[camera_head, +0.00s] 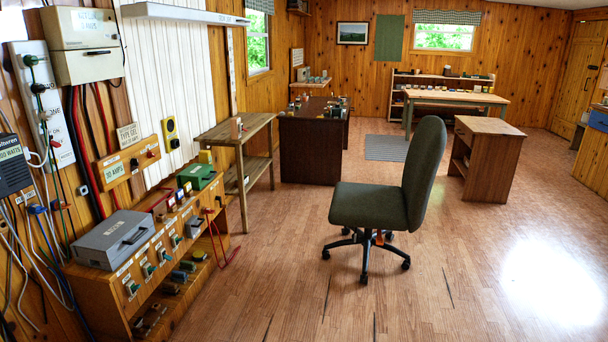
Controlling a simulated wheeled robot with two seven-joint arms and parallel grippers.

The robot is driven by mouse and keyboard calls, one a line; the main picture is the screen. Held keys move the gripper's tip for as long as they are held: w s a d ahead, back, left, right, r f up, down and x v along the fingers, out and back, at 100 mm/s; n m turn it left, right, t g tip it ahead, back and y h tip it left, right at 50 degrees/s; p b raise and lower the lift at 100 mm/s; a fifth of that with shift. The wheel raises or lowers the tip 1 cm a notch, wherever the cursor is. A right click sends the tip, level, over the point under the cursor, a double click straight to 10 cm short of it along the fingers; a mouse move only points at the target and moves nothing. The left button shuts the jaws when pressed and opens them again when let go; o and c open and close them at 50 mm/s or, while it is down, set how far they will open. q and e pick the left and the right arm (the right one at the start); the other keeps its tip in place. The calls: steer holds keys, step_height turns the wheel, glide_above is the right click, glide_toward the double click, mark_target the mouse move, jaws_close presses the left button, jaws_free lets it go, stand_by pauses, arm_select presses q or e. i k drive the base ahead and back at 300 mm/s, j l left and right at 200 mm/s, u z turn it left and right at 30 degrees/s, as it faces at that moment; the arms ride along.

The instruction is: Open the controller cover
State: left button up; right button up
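I cannot tell for sure which box is the controller. A beige wall box (84,46) with a labelled front hangs at the upper left, with black and red cables below it; its front looks shut. A grey box (112,239) with a handle lies on the wooden shelf unit at the lower left; its lid looks shut. A dark box (12,165) with a white label is cut off by the left edge. Neither of my grippers shows in this view.
A wooden shelf unit (150,262) with switches and small devices runs along the left wall. A green office chair (385,200) stands mid-floor. A side table (236,135), a dark desk (310,145) and a small wooden desk (487,155) stand farther back. The right foreground floor is clear.

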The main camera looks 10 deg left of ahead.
mark_target(77, 67)
steer(key=i+l+u, duration=0.2)
steer(key=i, duration=1.25)
steer(key=i+j+u, duration=0.1)
steer(key=i+u, duration=0.4)
steer(key=i, duration=0.25)
steer(key=i+l+u, duration=0.2)
steer(key=i+u, duration=0.3)
steer(key=i, duration=0.25)
steer(key=i+l+u, duration=0.1)
steer(key=i+u, duration=0.25)
steer(key=i, duration=0.4)
steer(key=z, duration=0.25)
